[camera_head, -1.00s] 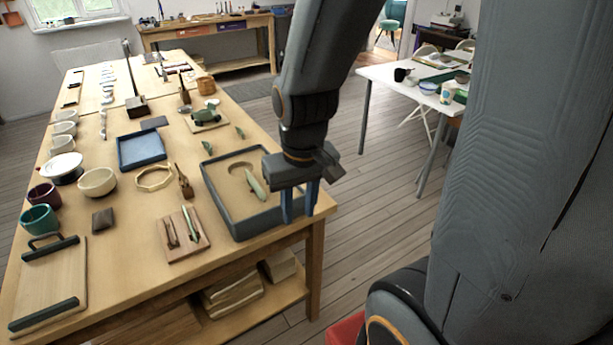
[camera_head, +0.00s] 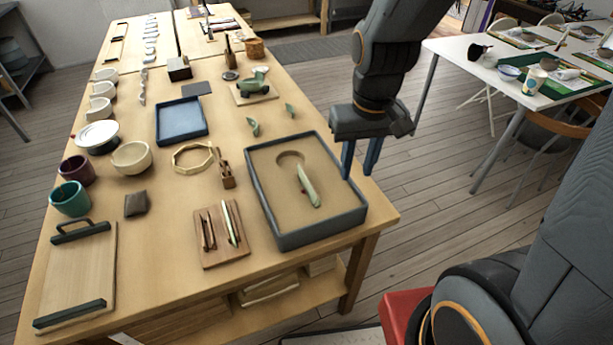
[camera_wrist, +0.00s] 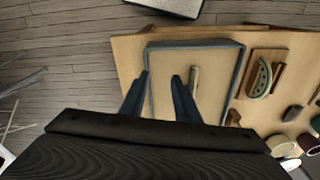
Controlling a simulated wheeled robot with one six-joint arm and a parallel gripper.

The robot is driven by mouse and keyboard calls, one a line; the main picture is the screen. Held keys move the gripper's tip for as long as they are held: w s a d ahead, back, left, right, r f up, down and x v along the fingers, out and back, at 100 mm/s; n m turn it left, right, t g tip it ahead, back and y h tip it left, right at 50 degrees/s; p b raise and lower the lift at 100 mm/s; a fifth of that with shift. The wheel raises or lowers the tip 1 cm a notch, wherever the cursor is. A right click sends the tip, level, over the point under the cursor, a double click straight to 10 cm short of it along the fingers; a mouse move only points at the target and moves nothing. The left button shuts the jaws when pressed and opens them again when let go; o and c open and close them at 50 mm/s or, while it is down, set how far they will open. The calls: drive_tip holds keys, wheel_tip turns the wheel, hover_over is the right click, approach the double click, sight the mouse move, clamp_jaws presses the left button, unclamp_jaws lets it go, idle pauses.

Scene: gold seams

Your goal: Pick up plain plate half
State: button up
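A pale green plate half (camera_head: 307,186) stands on edge in the sand of a grey-rimmed tray (camera_head: 296,242) near the table's front right corner. It also shows in the wrist view (camera_wrist: 194,76), right of my fingers. A second pale green curved piece (camera_head: 234,222) rests on a small wooden board (camera_head: 222,258) left of the tray; the wrist view shows it too (camera_wrist: 260,78). I cannot tell which is plain. My gripper (camera_head: 359,160) is open and empty, pointing down by the tray's right edge; its fingers (camera_wrist: 161,80) appear over the tray in the wrist view.
Two small green shards (camera_head: 254,127) lie behind the tray. A wooden figure (camera_head: 226,170) and a ring (camera_head: 193,158) stand to its left. Bowls and cups line the left side. A white table (camera_head: 470,50) is at right, with open floor between.

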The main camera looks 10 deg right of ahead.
drive_tip(key=n+g, duration=0.1)
drive_tip(key=n, duration=0.1)
hover_over(309, 181)
drive_tip(key=shift+s+d+f+b, duration=0.15)
drive_tip(key=shift+f+b, duration=0.1)
drive_tip(key=shift+f, duration=0.2)
drive_tip(key=shift+s+d+f+b, duration=0.1)
drive_tip(key=shift+f+b, duration=0.1)
drive_tip(key=shift+f, duration=0.25)
drive_tip(key=shift+a+f, duration=0.2)
drive_tip(key=shift+f, duration=0.1)
drive_tip(key=shift+w+a+f+p, duration=0.15)
drive_tip(key=shift+f+p, duration=0.4)
drive_tip(key=shift+f, duration=1.2)
drive_tip(key=shift+w+d+f+p, duration=0.1)
drive_tip(key=shift+f+p, duration=0.4)
drive_tip(key=shift+f, duration=1.2)
clamp_jaws()
